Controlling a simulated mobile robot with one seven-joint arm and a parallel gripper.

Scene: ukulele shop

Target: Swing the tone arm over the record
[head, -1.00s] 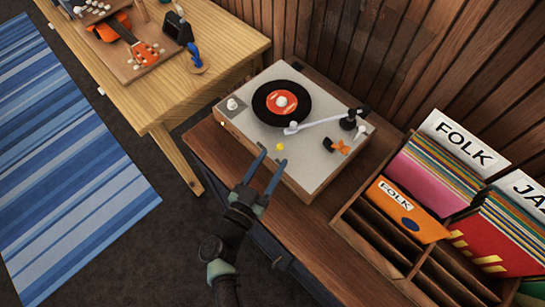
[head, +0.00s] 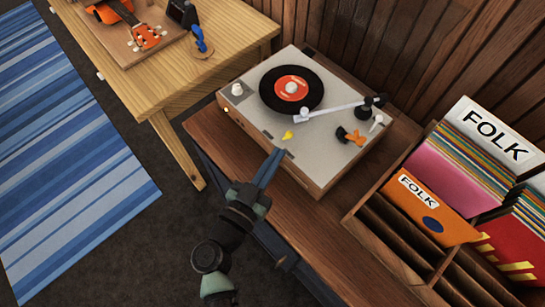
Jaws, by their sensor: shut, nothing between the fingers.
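The turntable (head: 255,118) stands on a brown wooden cabinet. Its black record (head: 272,90) with a red label lies on the platter. The silver tone arm (head: 335,108) runs from its black pivot at the right to a white head (head: 302,116) at the record's lower right edge. I cannot tell whether the head is over the rim or just beside it. My gripper (head: 274,155) is shut and empty, near the turntable's front edge, below the tone arm's head and apart from it.
A yellow pick (head: 288,134) and an orange and black piece (head: 350,136) lie on the turntable top. A record crate (head: 375,225) stands at the right. A wooden table (head: 150,85) with a ukulele (head: 118,12) is at the upper left. Wood panelling rises behind.

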